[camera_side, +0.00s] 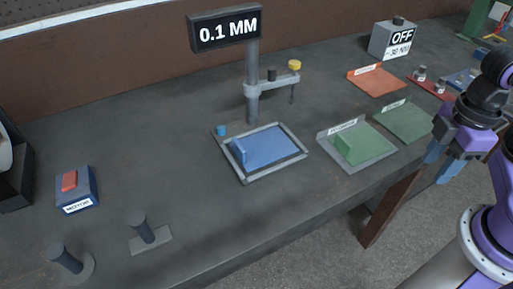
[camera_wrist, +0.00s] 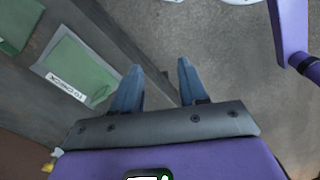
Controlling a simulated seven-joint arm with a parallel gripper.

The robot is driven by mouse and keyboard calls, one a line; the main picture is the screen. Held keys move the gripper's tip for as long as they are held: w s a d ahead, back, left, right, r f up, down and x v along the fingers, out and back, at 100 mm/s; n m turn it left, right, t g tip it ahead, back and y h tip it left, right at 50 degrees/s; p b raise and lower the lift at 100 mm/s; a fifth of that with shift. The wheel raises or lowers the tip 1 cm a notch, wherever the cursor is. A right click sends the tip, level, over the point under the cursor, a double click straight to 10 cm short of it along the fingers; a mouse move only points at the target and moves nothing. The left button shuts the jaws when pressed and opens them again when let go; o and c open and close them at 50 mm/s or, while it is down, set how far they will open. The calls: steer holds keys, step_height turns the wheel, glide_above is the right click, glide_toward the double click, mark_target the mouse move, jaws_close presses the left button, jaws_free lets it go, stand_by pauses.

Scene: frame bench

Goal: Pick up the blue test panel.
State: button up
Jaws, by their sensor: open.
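The blue test panel (camera_side: 265,147) lies flat inside a grey metal frame (camera_side: 262,176) near the middle of the bench in the side view. It has a raised edge at its left end. My gripper (camera_side: 440,166) is at the right in the side view, off the bench's front edge, well to the right of the panel. Its two blue fingers are apart with nothing between them. They also show apart over the floor in the wrist view (camera_wrist: 158,85). The blue panel is not in the wrist view.
A grey tray (camera_side: 378,162) holds a green panel (camera_side: 362,143); dark green (camera_side: 403,120) and orange (camera_side: 376,80) mats lie beyond it. A post with a gauge arm (camera_side: 253,90) stands behind the frame. A motor switch (camera_side: 77,190) and two pegs (camera_side: 145,230) stand left.

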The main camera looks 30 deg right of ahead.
steer(key=w+a+f+n+t+h, duration=0.25)
steer(key=w+n+h, duration=0.2)
steer(key=w, duration=0.25)
steer(key=n+t+y, duration=0.4)
steer(key=n+t, duration=0.7)
steer(key=n, duration=0.8)
glide_toward(244, 153)
steer(key=x, duration=0.7)
steer(key=shift+w+f, duration=0.15)
steer(key=shift+x, duration=2.7)
jaws_close()
